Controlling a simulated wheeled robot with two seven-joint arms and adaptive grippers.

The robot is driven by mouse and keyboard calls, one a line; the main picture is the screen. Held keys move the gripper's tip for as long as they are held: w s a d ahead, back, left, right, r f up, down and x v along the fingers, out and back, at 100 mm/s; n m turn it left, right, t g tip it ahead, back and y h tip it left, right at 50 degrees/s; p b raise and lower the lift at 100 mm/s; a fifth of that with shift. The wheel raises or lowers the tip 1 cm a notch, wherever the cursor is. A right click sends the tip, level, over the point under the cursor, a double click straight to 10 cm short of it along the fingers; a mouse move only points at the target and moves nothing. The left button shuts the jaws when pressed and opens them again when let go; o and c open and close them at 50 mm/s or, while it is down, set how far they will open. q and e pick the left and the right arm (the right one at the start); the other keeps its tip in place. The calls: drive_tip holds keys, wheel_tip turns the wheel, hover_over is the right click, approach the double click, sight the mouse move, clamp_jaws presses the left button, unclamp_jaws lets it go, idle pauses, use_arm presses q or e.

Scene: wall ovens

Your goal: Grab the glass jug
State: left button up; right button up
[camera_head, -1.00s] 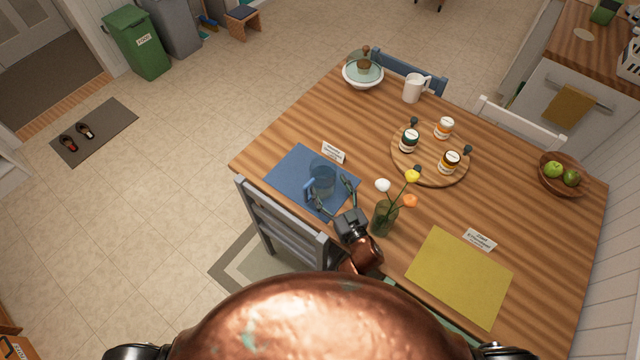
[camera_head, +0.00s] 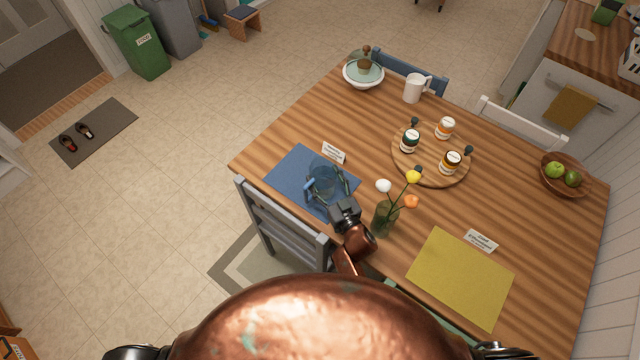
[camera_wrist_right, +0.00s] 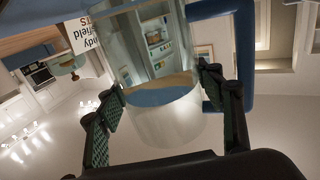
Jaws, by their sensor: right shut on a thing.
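The glass jug (camera_head: 324,180) is clear with a blue handle and stands on the blue placemat (camera_head: 288,170). My right gripper (camera_head: 328,190) reaches it from the front edge of the table, with its fingers on either side of the jug body. In the right wrist view the jug (camera_wrist_right: 160,105) fills the space between the two dark fingers of the right gripper (camera_wrist_right: 160,100), and its blue handle (camera_wrist_right: 246,60) is at the right, beyond the right finger. The right gripper is shut on the jug. My left gripper does not show.
A vase with flowers (camera_head: 383,218) stands close to the right of my right gripper. A name card (camera_head: 334,152) is behind the jug. A grey chair (camera_head: 280,225) is at the near edge. A round board (camera_head: 430,178) with jars and a white pitcher (camera_head: 413,88) are farther back.

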drive_tip(key=c, duration=0.8)
drive_tip(key=shift+r, duration=0.15)
drive_tip(key=shift+c, duration=0.4)
drive_tip(key=shift+r, duration=0.2)
